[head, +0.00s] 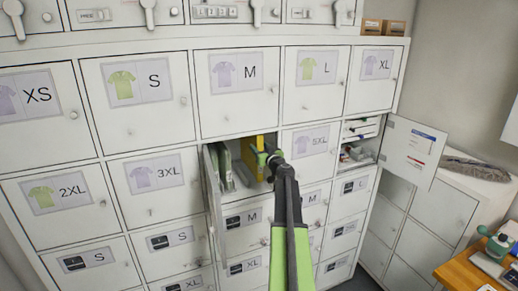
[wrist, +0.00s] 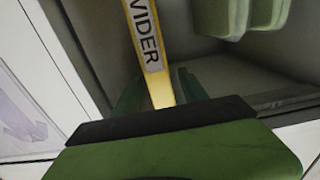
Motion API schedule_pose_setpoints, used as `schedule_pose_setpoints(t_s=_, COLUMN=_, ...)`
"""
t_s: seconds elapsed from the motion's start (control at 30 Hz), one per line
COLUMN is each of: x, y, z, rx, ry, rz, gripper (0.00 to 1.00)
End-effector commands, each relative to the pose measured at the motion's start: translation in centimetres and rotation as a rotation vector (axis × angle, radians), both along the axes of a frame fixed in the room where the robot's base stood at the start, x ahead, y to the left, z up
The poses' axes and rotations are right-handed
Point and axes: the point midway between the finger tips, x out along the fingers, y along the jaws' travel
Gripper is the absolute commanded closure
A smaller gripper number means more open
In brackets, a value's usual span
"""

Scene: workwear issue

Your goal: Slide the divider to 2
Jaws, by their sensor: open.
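The divider (head: 255,162) is a yellow upright panel inside the open compartment below the M door. In the wrist view the divider (wrist: 147,45) is a yellow strip whose label reads "VIDER", the rest cut off. My gripper (head: 273,157) reaches into the compartment mouth at the divider's right side. In the wrist view my gripper (wrist: 158,90) is open, with a green finger on each side of the strip's lower end. I cannot tell whether either finger touches it. No position number 2 is readable in either view.
Green packs (head: 225,165) stand inside, left of the divider; green items (wrist: 235,15) also show in the wrist view. Another door (head: 412,150) is open at the right, beside shelves of small items. A wooden table (head: 470,272) stands lower right.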

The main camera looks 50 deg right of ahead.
Motion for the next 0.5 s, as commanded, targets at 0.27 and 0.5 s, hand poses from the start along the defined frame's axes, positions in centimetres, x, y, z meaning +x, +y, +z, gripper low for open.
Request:
schedule_pose_setpoints(t_s=0.27, x=0.32, y=-0.07, z=0.00, rx=0.000, ry=0.000, rz=0.000, gripper=0.49)
schedule_pose_setpoints(t_s=0.5, x=0.33, y=-0.04, z=0.00, rx=0.000, ry=0.000, rz=0.001, gripper=0.77)
